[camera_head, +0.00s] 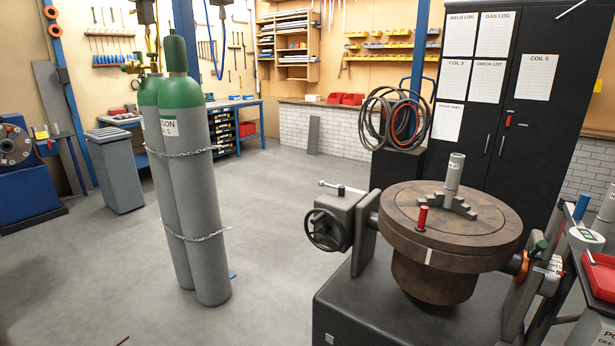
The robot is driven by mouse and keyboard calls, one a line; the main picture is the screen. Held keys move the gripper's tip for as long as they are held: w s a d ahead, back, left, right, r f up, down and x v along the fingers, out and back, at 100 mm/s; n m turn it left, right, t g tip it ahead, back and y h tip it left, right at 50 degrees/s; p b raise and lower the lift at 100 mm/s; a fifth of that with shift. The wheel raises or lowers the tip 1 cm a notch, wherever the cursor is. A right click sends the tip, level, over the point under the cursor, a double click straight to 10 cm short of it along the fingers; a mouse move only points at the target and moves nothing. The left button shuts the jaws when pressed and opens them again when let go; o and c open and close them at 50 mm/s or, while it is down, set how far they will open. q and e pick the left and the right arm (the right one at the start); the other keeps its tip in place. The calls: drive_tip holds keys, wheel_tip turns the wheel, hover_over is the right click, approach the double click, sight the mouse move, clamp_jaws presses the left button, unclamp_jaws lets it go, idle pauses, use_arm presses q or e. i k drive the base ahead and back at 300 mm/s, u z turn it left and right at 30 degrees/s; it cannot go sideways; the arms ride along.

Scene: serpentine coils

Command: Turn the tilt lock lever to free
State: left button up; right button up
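A welding positioner stands at the lower right, with a round brown table (400,205) on a dark base (350,310). A lever with a green knob (538,247) sits at the right trunnion, by an orange ring (522,266) and a small label plate (553,265) too small to read. A metal bar handle (342,187) sits on the grey gearbox at the left, above a black handwheel (326,230). I cannot tell for certain which is the tilt lock lever. Neither gripper shows.
Chained grey gas cylinders with green tops (190,180) stand left of centre. A black cabinet (505,130) is behind the positioner. A cart with a red tray (600,275) crowds the right edge. The grey floor (270,220) between cylinders and positioner is clear.

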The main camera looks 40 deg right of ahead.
sight(341, 190)
drive_tip(key=z, duration=0.25)
drive_tip(key=i, duration=1.65)
drive_tip(key=z, duration=1.4)
drive_tip(key=i, duration=0.95)
drive_tip(key=z, duration=1.25)
drive_tip(key=i, duration=0.25)
drive_tip(key=z, duration=0.15)
